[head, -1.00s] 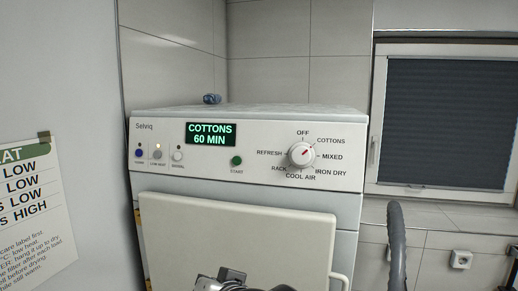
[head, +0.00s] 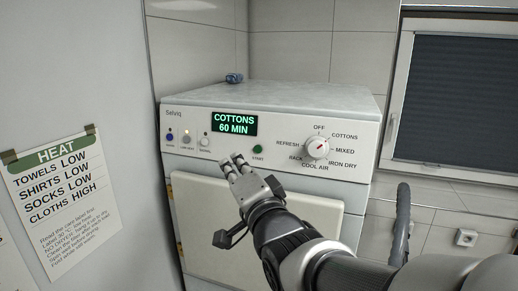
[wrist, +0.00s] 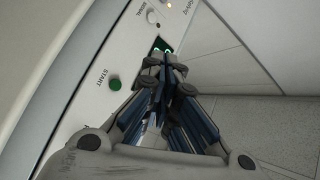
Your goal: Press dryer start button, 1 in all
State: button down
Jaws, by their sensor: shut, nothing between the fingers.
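The dryer (head: 230,215) is a white front-loading machine with a control panel along its top front. The green start button (head: 258,149) sits under the lit display (head: 234,123), which reads "COTTONS 60 MIN". The start button also shows in the wrist view (wrist: 115,84), left of my fingers. My gripper (head: 234,163) is shut and empty, in front of the panel's lower edge, to the left of and slightly below the start button in the head view. I see no contact with the button. In the wrist view my fingers (wrist: 165,65) overlap part of the display.
The program dial (head: 317,147) is right of the start button. A small blue item (head: 234,78) lies on top. A "HEAT" chart (head: 62,190) hangs at left. A grey hose (head: 402,220) stands right.

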aim_at(258, 149)
jog(key=shift+w+d, duration=0.1)
jog(key=shift+w, duration=0.05)
jog(key=shift+w+d+f+p, duration=0.25)
jog(key=shift+w+d, duration=0.25)
jog(key=shift+w, duration=0.8)
jog(key=shift+w+d+f+p, duration=0.25)
jog(key=shift+w+d, duration=0.2)
jog(key=shift+w, duration=0.85)
jog(key=shift+w+d+f+p, duration=0.2)
jog(key=shift+w+d, duration=0.3)
jog(key=shift+w, duration=0.8)
jog(key=shift+w+f, duration=0.1)
jog(key=shift+w+d, duration=0.15)
jog(key=shift+w, duration=0.15)
